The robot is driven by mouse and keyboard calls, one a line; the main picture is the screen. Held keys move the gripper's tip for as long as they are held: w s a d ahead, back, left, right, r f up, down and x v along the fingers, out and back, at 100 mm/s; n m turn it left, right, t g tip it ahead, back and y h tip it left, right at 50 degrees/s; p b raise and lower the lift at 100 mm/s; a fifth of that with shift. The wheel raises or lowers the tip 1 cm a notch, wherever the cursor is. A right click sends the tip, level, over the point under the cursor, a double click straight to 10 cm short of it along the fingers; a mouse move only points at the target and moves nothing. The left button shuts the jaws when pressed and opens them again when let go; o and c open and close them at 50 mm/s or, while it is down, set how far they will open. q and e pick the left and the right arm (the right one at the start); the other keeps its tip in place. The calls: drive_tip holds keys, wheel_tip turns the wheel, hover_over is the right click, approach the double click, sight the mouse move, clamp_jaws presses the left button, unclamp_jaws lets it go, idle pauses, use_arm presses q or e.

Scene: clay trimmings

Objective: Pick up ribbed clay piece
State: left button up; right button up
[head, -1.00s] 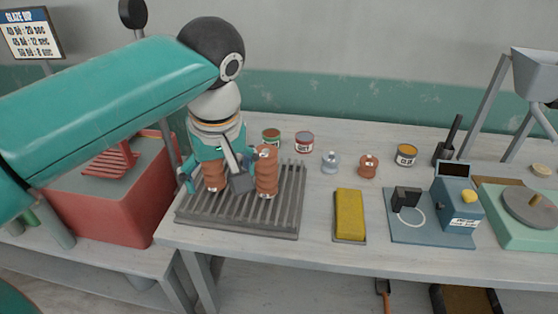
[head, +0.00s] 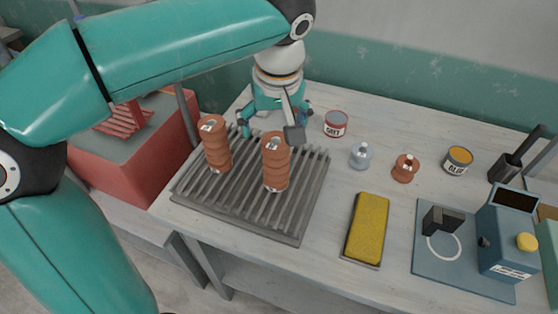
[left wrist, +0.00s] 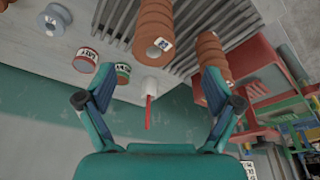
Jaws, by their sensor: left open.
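Two tall ribbed terracotta clay pieces stand upright on the slatted grey rack (head: 300,226): a left one (head: 216,146) and a right one (head: 276,163). In the left wrist view the right piece (left wrist: 153,28) is near top centre and the left piece (left wrist: 211,54) is right of it. My left gripper (head: 275,118) is open and empty, behind the two pieces at the rack's back edge. Its fingers (left wrist: 158,92) show apart in the left wrist view, touching neither piece as far as I can see. My right gripper is not in view.
A white cylinder with a red stick (left wrist: 150,86) and a green can (left wrist: 122,74) are near the open fingers.

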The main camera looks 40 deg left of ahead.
sight(273, 144)
use_arm(q)
drive_tip(key=x, duration=0.7)
drive_tip(key=shift+f, duration=0.1)
drive_tip(key=shift+d+x, duration=0.2)
drive_tip(key=shift+x, duration=0.7)
drive_tip(key=shift+d+x, duration=0.2)
drive_tip(key=shift+x, duration=0.7)
drive_tip(key=shift+d+x, duration=0.15)
drive_tip(key=shift+x, duration=0.8)
drive_tip(key=shift+s+d+f, duration=0.1)
drive_tip(key=shift+d+f, duration=0.05)
drive_tip(key=c, duration=1.5)
